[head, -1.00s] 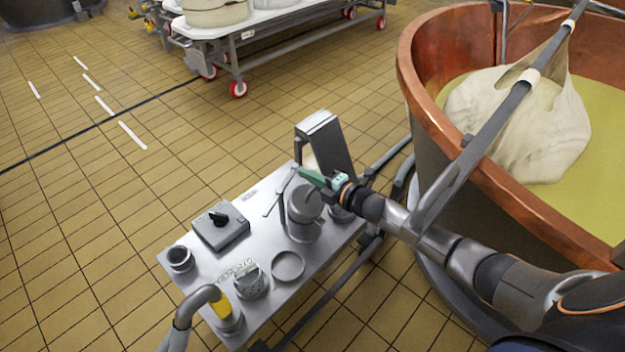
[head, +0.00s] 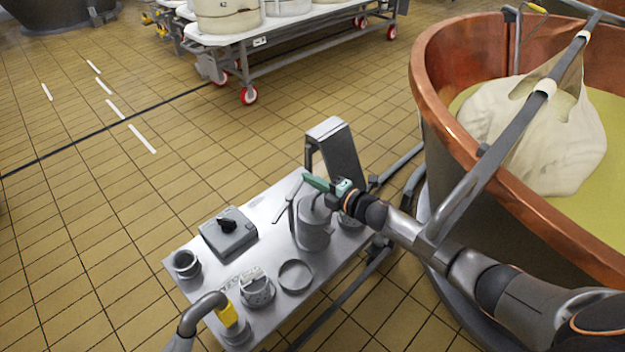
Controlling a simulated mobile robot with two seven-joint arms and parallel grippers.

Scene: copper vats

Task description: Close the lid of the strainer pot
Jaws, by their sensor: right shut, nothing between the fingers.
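A grey metal pot (head: 312,238), which looks like the strainer pot, stands upright near the middle of the steel table. Its round lid (head: 316,208) seems raised and tilted at the top, partly behind my right gripper, so I cannot tell its exact angle. My right gripper (head: 314,182), with green fingers, is shut and empty. It comes from the right and lies just above the lid; I cannot tell whether it touches. My left gripper is not in view.
The steel table (head: 270,205) also holds a grey box with a black knob (head: 229,235), a small cup (head: 186,264), a perforated container (head: 257,290), a ring-shaped dish (head: 295,276) and a tilted panel (head: 338,150). A copper vat (head: 440,95) stands at right.

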